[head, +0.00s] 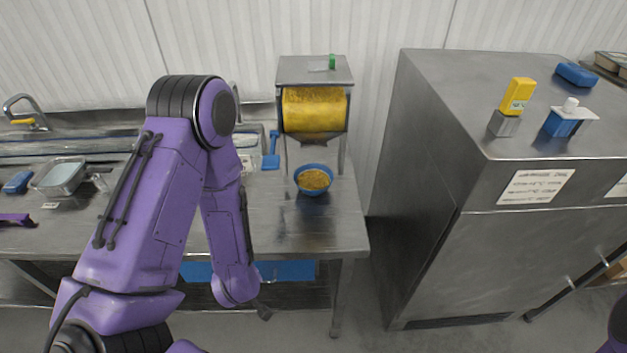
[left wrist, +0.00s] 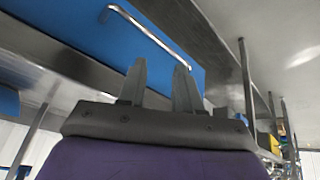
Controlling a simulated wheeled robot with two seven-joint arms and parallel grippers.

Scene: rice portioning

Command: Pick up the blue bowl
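The blue bowl (head: 314,180) stands upright on the steel table, under the front of the dispenser with the yellow drum. It holds yellow-brown grains. My left gripper (head: 264,313) hangs low in front of the table edge, below and left of the bowl, mostly hidden behind my forearm. In the left wrist view my left gripper (left wrist: 160,78) has its two fingers apart with nothing between them. The bowl does not show clearly there. My right gripper is out of the head view.
The steel dispenser (head: 314,72) stands behind the bowl. A large steel cabinet (head: 470,240) stands right, past a gap. The table (head: 335,235) is bare around the bowl's front. A blue panel (left wrist: 70,30) is near my left fingers.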

